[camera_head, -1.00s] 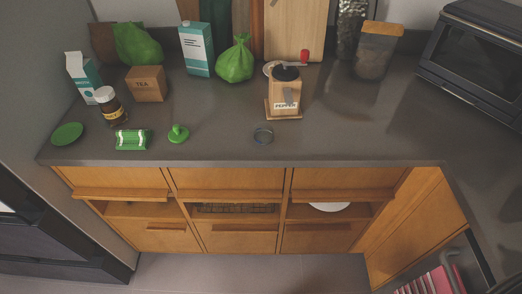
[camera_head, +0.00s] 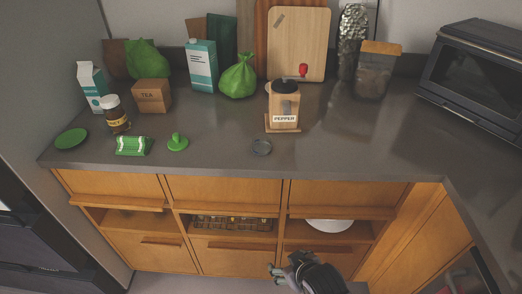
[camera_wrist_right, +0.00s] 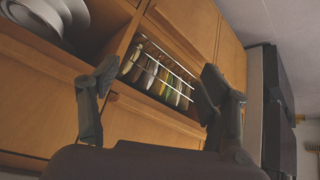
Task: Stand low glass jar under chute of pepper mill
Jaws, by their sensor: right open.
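The pepper mill (camera_head: 283,104) is a light wooden box with a "PEPPER" label, a dark top and a red-knobbed crank. It stands upright on the counter on a wooden base. The low glass jar (camera_head: 261,147) is a small, shallow round dish on the counter, in front of the mill and a little left, apart from it. My right gripper (camera_head: 285,271) is low in front of the cabinets, below the counter edge, away from both. In the right wrist view its two fingers (camera_wrist_right: 152,82) are spread and empty, facing the cabinet fronts. My left gripper is not in view.
The counter (camera_head: 210,135) is clear around the jar. To the left are a green-topped knob (camera_head: 178,142), a green packet (camera_head: 133,146), a brown bottle (camera_head: 116,116) and a tea box (camera_head: 152,95). A toaster oven (camera_head: 475,80) stands right. Open shelves (camera_head: 328,225) lie below.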

